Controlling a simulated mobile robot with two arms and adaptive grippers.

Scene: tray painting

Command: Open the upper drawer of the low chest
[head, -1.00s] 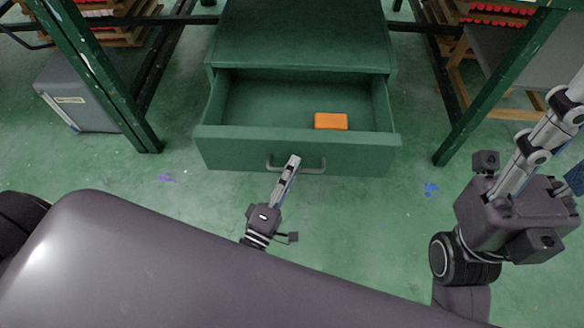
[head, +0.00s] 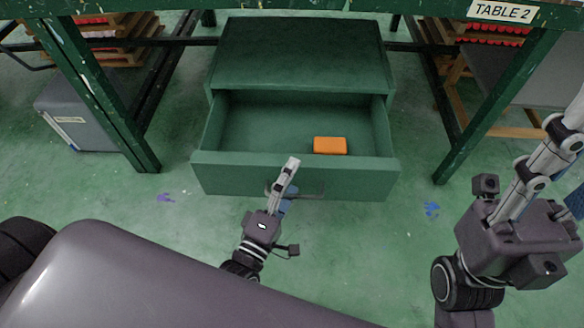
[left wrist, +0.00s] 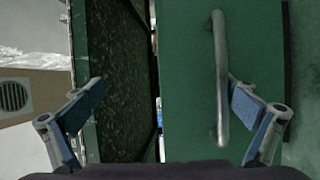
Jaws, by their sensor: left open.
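The low chest (head: 300,52) is dark green, and its upper drawer (head: 230,168) is pulled out well towards me. An orange block (head: 330,145) lies inside, right of the middle. The drawer's handle (head: 314,190) is a grey bar on its front, partly hidden by my left gripper (head: 290,163). In the left wrist view my left gripper (left wrist: 165,90) is open with nothing held. The handle (left wrist: 219,75) stands between its fingers, close beside the right one; contact is unclear. My right gripper (head: 570,120) is at the right edge, away from the chest, its fingers partly cut off.
A green table frame labelled TABLE 2 (head: 503,12) stands over the chest, with legs on both sides (head: 105,100). A grey box (head: 85,110) stands at left. Pallets with red items are behind. Green floor in front of the drawer is clear.

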